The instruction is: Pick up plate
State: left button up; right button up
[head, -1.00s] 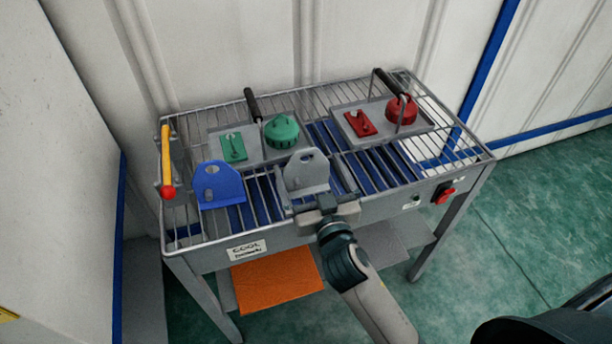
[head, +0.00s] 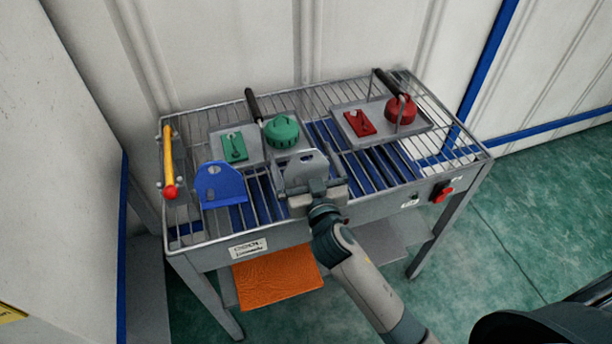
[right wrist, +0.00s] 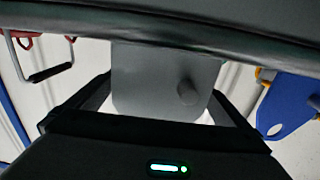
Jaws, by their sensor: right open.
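A grey upright plate (head: 304,166) with a rounded top and a hole stands on the front of the wire rack. My right gripper (head: 316,190) is open in front of it and hides its lower part. In the right wrist view the grey plate (right wrist: 150,75) shows between the two dark fingers (right wrist: 165,100), with a round knob on its face. I cannot tell whether the fingers touch it. A similar blue plate (head: 220,183) stands to its left, and shows at the right of the wrist view (right wrist: 288,103). My left gripper is not in view.
The rack table (head: 215,245) also bears a tray with green parts (head: 282,131), a tray with red parts (head: 360,122) and a yellow bar with a red end (head: 168,160). An orange panel (head: 278,277) lies on the lower shelf. Walls stand behind and left.

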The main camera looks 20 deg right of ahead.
jog(key=c, duration=1.3)
jog(key=shift+r, duration=0.15)
jog(key=c, duration=0.4)
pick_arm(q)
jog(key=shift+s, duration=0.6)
pick_arm(e)
jog(key=shift+r, duration=0.1)
